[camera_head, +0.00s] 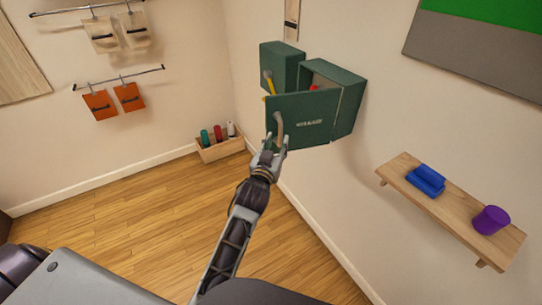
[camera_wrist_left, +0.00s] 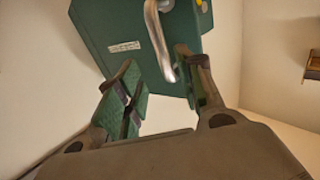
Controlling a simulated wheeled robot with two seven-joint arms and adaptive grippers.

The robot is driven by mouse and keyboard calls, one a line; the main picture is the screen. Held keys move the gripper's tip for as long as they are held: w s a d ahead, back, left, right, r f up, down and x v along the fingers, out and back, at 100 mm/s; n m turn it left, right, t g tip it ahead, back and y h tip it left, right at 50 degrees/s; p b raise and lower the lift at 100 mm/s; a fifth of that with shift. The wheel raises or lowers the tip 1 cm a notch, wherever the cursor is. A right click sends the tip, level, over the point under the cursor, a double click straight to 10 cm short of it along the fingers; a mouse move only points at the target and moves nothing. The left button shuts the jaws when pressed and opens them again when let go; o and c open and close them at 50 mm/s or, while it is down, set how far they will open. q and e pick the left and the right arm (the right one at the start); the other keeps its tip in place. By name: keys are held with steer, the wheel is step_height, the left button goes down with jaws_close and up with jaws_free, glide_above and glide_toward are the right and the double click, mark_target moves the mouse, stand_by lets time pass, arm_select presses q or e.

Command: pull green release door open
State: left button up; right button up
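The green release door (camera_head: 302,118) with pale lettering stands swung out from its green wall box (camera_head: 350,108), partly open. Something red shows inside the box. The door's curved metal handle (camera_head: 279,128) is on its left part. My left gripper (camera_head: 275,146) is at the handle's lower end. In the left wrist view, the fingers of my left gripper (camera_wrist_left: 162,92) are spread apart. The handle (camera_wrist_left: 158,40) reaches down between them, close to the right finger, and the door (camera_wrist_left: 100,22) is behind. Contact with the handle is unclear. My right gripper is not in view.
Another green box (camera_head: 282,62) with a yellow-marked handle is on the wall just left. A wooden shelf (camera_head: 455,212) with a blue item and a purple cup juts out at right. A wooden crate (camera_head: 222,149) with bottles stands in the corner. The floor at left is clear.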

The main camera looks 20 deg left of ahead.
arm_select(q)
steer(key=shift+s, duration=2.85)
